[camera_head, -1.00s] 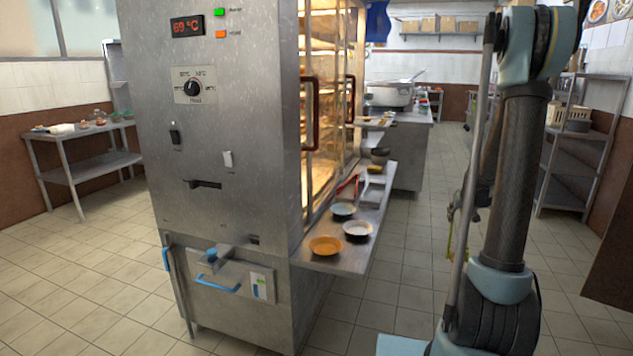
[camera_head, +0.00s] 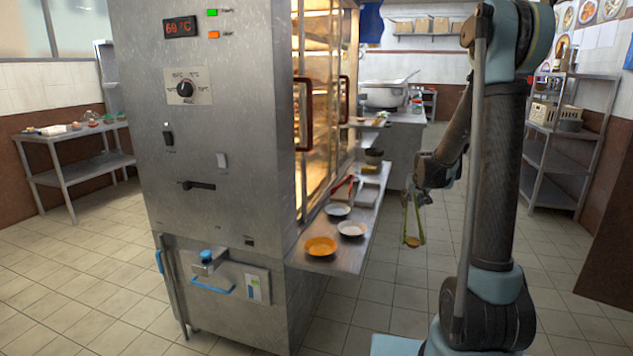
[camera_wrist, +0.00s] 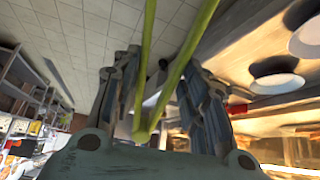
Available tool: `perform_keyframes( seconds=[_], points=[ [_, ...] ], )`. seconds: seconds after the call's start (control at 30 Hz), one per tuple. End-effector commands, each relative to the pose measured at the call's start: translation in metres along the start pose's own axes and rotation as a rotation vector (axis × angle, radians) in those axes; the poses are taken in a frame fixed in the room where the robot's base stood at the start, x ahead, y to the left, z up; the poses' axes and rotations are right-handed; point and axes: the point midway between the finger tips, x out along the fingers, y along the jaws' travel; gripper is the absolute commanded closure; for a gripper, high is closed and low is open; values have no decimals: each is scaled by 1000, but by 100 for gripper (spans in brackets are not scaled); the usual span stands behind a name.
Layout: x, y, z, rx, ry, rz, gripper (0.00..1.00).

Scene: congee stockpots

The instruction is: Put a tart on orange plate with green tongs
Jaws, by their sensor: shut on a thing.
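The orange plate (camera_head: 320,247) lies at the near end of the steel shelf in front of the heated cabinet. My gripper (camera_head: 420,192) is to the right of the shelf, over the floor, and is shut on the green tongs (camera_head: 421,222). The tongs hang down, with a small orange-brown thing that looks like a tart (camera_head: 412,242) at their tips. In the wrist view the tongs' two green arms (camera_wrist: 148,62) run up between my gripper's fingers (camera_wrist: 158,100); their tips are out of that picture.
A white plate (camera_head: 351,229) and a bluish plate (camera_head: 338,210) sit beyond the orange plate. Red-handled tongs (camera_head: 345,184) lie farther along the shelf (camera_head: 345,260). The tall cabinet (camera_head: 215,130) stands left of it. The tiled floor between shelf and arm is clear.

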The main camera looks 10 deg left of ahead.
Motion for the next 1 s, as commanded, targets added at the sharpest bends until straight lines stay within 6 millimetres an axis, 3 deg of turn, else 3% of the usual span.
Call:
perform_keyframes(
  seconds=[0.03,0.3,0.7,0.9,1.0],
  points=[
    [-3,-24,-5,-18,-1,-14,90],
    [-24,-129,-22,-89,-3,-64,90],
    [-80,-284,-20,-194,6,-138,90],
    [-112,-346,-11,-233,13,-171,90],
    [-122,-363,-8,-245,17,-179,90]
  ],
)
